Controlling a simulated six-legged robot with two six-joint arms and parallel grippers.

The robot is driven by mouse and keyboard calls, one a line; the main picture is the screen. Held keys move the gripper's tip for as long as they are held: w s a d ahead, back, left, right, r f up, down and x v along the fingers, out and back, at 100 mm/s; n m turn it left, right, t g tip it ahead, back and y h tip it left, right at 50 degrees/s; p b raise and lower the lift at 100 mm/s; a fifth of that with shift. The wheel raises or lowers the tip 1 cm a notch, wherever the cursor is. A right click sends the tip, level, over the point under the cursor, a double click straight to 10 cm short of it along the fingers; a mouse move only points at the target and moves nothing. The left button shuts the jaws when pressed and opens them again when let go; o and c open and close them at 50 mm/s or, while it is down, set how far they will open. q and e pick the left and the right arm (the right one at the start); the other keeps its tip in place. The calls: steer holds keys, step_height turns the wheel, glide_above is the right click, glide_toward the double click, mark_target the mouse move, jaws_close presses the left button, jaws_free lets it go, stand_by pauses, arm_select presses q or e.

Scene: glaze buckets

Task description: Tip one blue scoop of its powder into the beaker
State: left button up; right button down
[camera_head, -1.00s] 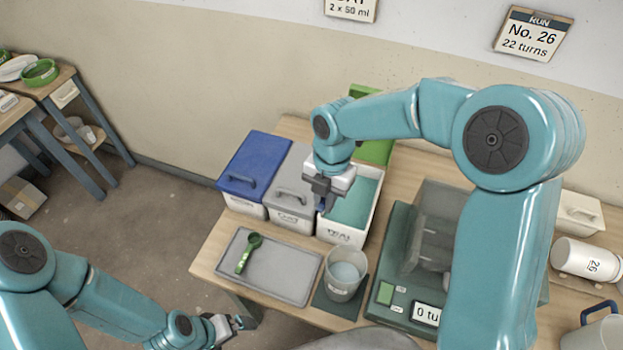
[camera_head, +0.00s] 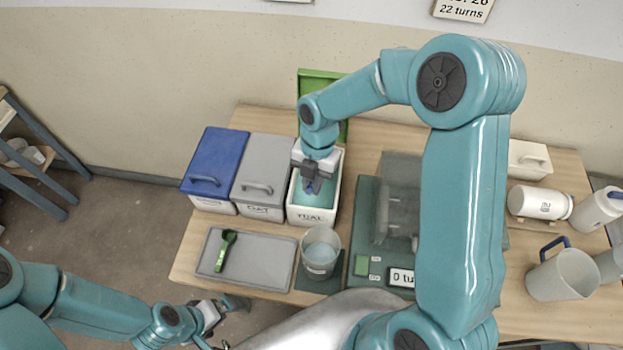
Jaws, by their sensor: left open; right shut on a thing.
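An open white bin (camera_head: 312,216) with a label on its front holds teal powder (camera_head: 329,181). My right gripper (camera_head: 312,187) is over this bin, low near the powder. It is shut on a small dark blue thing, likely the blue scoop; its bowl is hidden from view. The clear beaker (camera_head: 321,262) stands upright on a dark pad in front of the bin, with pale blue contents. My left gripper (camera_head: 232,307) is open and empty at the table's front edge, below the grey tray.
A grey tray (camera_head: 270,262) holds a green scoop (camera_head: 226,248). Bins with blue (camera_head: 215,155) and grey (camera_head: 264,158) lids stand left of the open bin. A green scale (camera_head: 363,264) with a clear shield is right of the beaker. Pitchers and a jar (camera_head: 540,203) are farther right.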

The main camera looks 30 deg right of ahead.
steer(key=shift+w+d+f, duration=0.3)
steer(key=shift+w+f, duration=0.15)
steer(key=shift+f, duration=0.15)
steer(key=shift+w+d+f, duration=0.25)
steer(key=shift+w+f, duration=0.15)
steer(key=shift+f, duration=0.15)
steer(key=shift+w+d+f+b, duration=0.55)
steer(key=shift+f+b, duration=0.25)
steer(key=shift+f, duration=0.65)
steer(key=shift+w+d+f+b, duration=0.4)
steer(key=shift+w+f+b, duration=0.3)
steer(key=shift+f, duration=0.8)
steer(key=shift+w+d+f+b, duration=0.5)
steer(key=shift+f+b, duration=0.35)
steer(key=shift+f, duration=0.6)
steer(key=shift+w+f+t+h+b, duration=0.2)
steer(key=shift+t+h+b, duration=0.15)
steer(key=shift+b, duration=0.55)
steer(key=shift+t+h, duration=0.35)
steer(key=shift+h, duration=0.2)
steer(key=shift+s+a+r+p, duration=0.75)
steer(key=shift+s+r, duration=0.15)
steer(key=shift+r, duration=1.25)
steer(key=shift+s+a+r+p, duration=0.7)
steer(key=shift+s+r, duration=0.2)
steer(key=shift+r, duration=1.25)
steer(key=shift+s+a+r+p, duration=0.7)
steer(key=shift+s+r, duration=0.2)
steer(key=shift+r, duration=1.25)
